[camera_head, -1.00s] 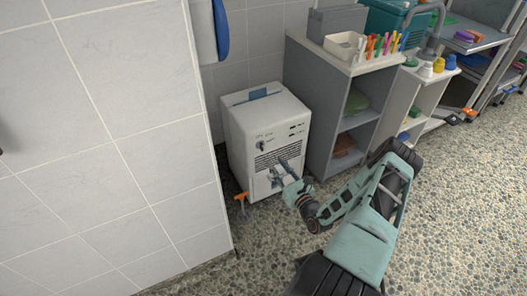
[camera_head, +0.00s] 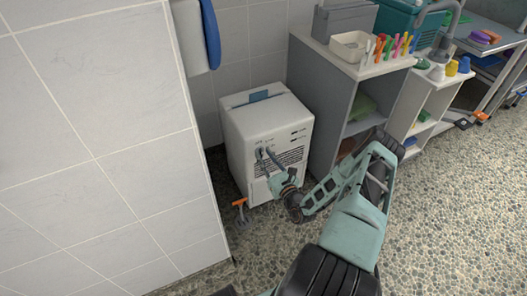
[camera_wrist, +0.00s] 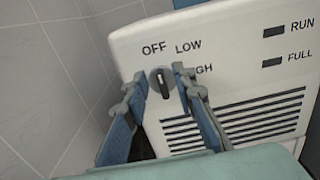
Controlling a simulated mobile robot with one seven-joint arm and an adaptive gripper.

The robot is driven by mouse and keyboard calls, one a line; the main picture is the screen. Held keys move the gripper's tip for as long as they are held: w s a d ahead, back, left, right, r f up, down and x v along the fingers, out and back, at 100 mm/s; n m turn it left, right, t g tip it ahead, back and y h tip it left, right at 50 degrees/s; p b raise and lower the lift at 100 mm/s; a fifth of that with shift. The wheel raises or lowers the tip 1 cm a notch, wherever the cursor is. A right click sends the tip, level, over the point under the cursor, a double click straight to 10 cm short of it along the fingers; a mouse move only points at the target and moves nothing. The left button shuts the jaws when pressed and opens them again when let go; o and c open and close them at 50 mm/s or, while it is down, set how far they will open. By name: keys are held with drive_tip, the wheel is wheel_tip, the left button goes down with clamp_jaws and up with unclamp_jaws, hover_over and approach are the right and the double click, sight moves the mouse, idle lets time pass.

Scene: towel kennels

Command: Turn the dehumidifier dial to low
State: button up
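The white dehumidifier (camera_head: 268,125) stands on the floor against the wall. Its dark dial (camera_wrist: 161,84) shows in the wrist view under the printed words OFF and LOW, with a HIGH label partly covered by a finger. The dial's bar runs nearly upright, leaning slightly; I cannot tell which end is the pointer. My gripper (camera_wrist: 160,78) is open, with one finger to the left of the dial and one to its right. I cannot tell whether either finger touches it. In the head view my gripper (camera_head: 264,153) is at the upper left of the front panel.
A grey shelf unit (camera_head: 323,84) stands close on the right of the dehumidifier. A tiled wall (camera_head: 110,140) stands to its left, and an orange-handled tool (camera_head: 240,203) is by its lower left corner.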

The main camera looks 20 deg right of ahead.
drive_tip(key=shift+w, duration=0.45)
clamp_jaws()
idle(0.3)
drive_tip(key=m, duration=0.4)
drive_tip(key=shift+d+m, duration=0.3)
drive_tip(key=shift+d, duration=0.05)
drive_tip(key=shift+d+f+m, duration=0.1)
drive_tip(key=shift+m, duration=0.9)
drive_tip(key=shift+d+f+m, duration=0.1)
drive_tip(key=shift+m, duration=0.9)
